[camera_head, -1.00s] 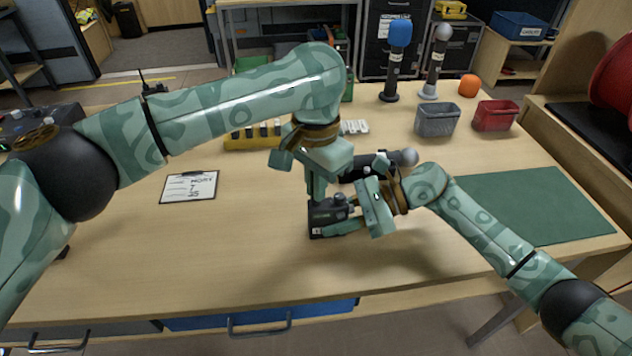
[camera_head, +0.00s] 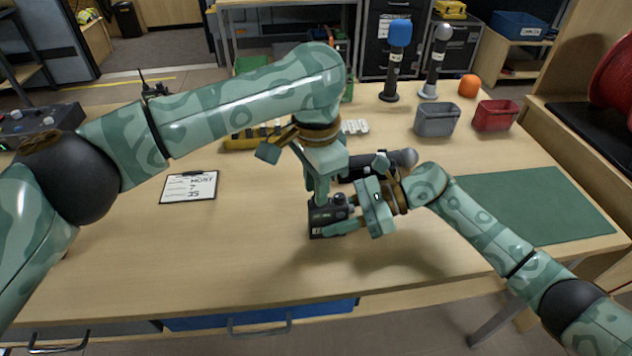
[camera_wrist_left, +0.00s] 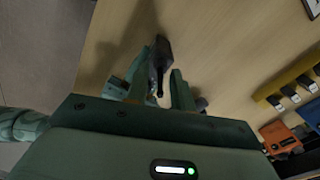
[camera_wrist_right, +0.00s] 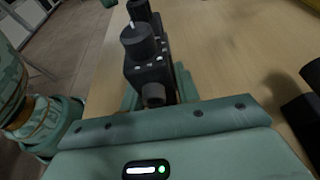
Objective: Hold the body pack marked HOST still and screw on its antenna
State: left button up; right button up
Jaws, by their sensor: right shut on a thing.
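The dark body pack (camera_head: 318,231) stands on the table at the centre, with a small white label I cannot read. My right gripper (camera_head: 343,214) is shut on the pack from the right; the right wrist view shows the pack (camera_wrist_right: 150,75) between its fingers, with dark round fittings on it. My left gripper (camera_head: 322,192) points down from above, right over the pack. In the left wrist view its fingers (camera_wrist_left: 160,88) stand apart on both sides of a thin dark piece on the pack (camera_wrist_left: 160,55). The antenna is not clearly visible in the head view.
A clipboard (camera_head: 189,187) with handwriting lies to the left. A dark microphone with a grey head (camera_head: 404,158) lies behind my right gripper. A grey bin (camera_head: 437,120), a red bin (camera_head: 495,115) and a green mat (camera_head: 530,208) are to the right. The front of the table is clear.

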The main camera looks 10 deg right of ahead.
pick_arm(q)
jog(key=n, duration=0.7)
jog(key=shift+n, duration=0.4)
jog(key=n, duration=0.3)
jog(key=shift+n, duration=0.3)
jog(key=n, duration=0.4)
grip_shut()
